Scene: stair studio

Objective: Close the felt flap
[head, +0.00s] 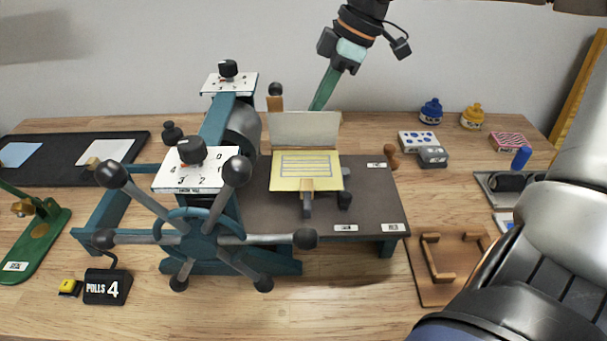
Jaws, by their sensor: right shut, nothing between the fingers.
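The felt flap (305,128) is a pale cream panel. It stands nearly upright along the back edge of a yellow plate (322,180) with grey lines, on the dark bed of a teal press. My right gripper (317,105) comes down from the top of the view. Its teal fingers are shut together and empty. Their tips are at or just behind the flap's top edge; I cannot tell whether they touch it. My left gripper is not in view.
The press's spoked wheel (207,232) and roller (243,128) stand left of the flap. A peg with a dark knob (275,90) rises near the flap's left edge. Ink bottles (430,112) and small boxes stand right. A wooden board with handles (437,290) lies front right.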

